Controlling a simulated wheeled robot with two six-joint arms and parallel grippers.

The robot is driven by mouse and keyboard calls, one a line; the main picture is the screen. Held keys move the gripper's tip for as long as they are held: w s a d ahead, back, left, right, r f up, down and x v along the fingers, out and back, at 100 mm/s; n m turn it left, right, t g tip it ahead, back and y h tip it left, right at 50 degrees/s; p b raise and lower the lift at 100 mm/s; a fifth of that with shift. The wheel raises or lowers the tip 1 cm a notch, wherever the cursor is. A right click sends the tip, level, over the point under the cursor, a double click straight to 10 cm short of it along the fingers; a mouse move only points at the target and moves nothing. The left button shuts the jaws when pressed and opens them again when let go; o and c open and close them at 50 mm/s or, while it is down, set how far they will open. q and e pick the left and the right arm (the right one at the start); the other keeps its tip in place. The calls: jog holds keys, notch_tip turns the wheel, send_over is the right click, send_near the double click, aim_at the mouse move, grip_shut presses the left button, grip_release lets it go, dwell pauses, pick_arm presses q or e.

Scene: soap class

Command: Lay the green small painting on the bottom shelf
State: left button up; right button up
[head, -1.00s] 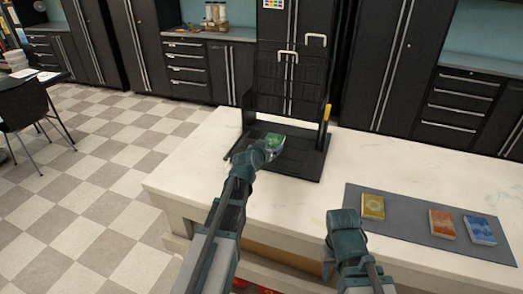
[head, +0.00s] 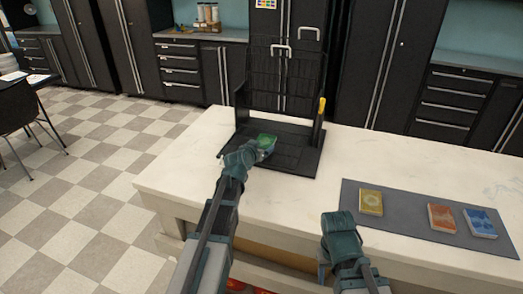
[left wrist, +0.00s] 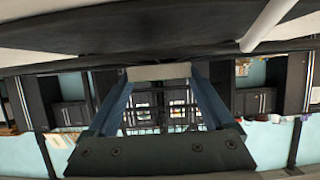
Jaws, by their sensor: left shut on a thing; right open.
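The green small painting (head: 266,140) is in my left gripper (head: 258,148), over the front left part of the black rack's bottom shelf (head: 296,157). It looks tilted, and the gripper covers part of it. I cannot tell whether it touches the shelf. In the left wrist view, a pale edge, likely the painting's (left wrist: 160,72), sits between the two blue fingers of the left gripper (left wrist: 160,80). My right gripper (head: 340,222) is open and empty at the counter's front edge, left of the grey mat.
The grey mat (head: 400,228) on the white counter (head: 190,165) holds a yellow (head: 371,201), an orange (head: 441,218) and a blue (head: 480,223) block-like item. A yellow item (head: 322,106) stands at the rack's right side. The counter between rack and mat is clear.

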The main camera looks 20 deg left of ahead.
pick_arm(q)
jog(key=shift+f, duration=0.15)
jog(key=o, duration=1.1)
jog(key=shift+r, duration=0.2)
jog(key=p+v, duration=0.4)
jog(key=v, duration=0.8)
jog(key=shift+p, duration=0.3)
jog(key=shift+s, duration=0.1)
